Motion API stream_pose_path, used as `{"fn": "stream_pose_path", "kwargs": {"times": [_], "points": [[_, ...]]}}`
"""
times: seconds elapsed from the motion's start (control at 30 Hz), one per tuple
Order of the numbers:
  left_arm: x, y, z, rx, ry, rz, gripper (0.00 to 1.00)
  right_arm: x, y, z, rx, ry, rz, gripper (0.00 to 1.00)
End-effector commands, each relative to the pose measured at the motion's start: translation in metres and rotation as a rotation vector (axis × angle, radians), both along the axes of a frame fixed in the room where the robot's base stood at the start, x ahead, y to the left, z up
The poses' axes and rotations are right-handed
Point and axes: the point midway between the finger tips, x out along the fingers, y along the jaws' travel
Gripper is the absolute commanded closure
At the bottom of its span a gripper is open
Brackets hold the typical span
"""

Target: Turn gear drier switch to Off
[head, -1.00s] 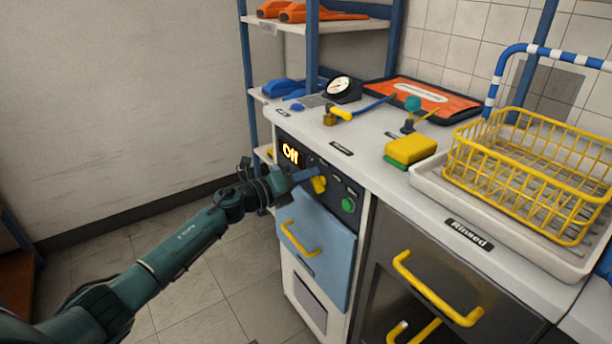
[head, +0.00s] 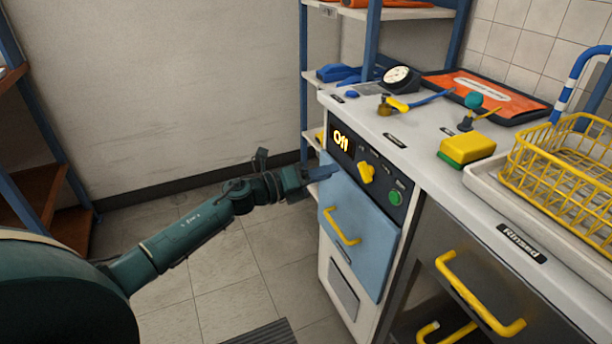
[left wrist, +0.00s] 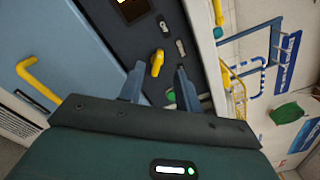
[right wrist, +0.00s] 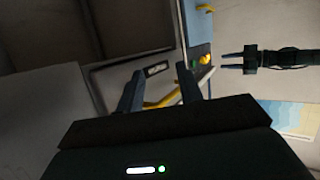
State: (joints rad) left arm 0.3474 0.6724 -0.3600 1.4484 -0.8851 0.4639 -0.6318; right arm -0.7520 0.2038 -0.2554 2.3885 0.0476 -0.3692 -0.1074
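A green button (head: 395,197) sits right of the knob. My left gripper (head: 328,172) is in front of the panel, left of the knob and apart from it. In the left wrist view my left gripper (left wrist: 158,84) is open and empty, with the yellow knob (left wrist: 157,62) beyond the gap between its fingers. In the right wrist view my right gripper (right wrist: 158,86) is open, with nothing visible between its fingertips.
A blue drawer (head: 355,225) with a yellow handle is below the panel. The worktop holds a gauge (head: 401,78), a yellow-green sponge (head: 466,149) and a yellow basket (head: 565,170). A blue shelf rack (head: 304,80) stands behind. Floor left of the cabinet is clear.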

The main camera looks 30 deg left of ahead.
Motion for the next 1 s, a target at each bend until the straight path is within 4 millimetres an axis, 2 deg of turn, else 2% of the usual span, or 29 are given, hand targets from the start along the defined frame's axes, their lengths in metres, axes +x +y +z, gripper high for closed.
{"fn": "stream_pose_path", "kwargs": {"times": [0.1, 0.3, 1.0], "points": [[-0.019, 0.015, -0.001, 0.001, 0.002, 0.0, 0.66, -0.001, 0.0, 0.001, 0.004, 0.001, -0.003, 0.64], [-0.036, 0.028, -0.001, -0.001, 0.001, 0.0, 0.66, -0.003, 0.0, -0.001, 0.006, 0.007, -0.004, 0.64], [-0.038, 0.03, 0.0, 0.0, 0.0, 0.0, 0.66, -0.001, 0.002, 0.003, 0.008, 0.0, 0.002, 0.64]]}}
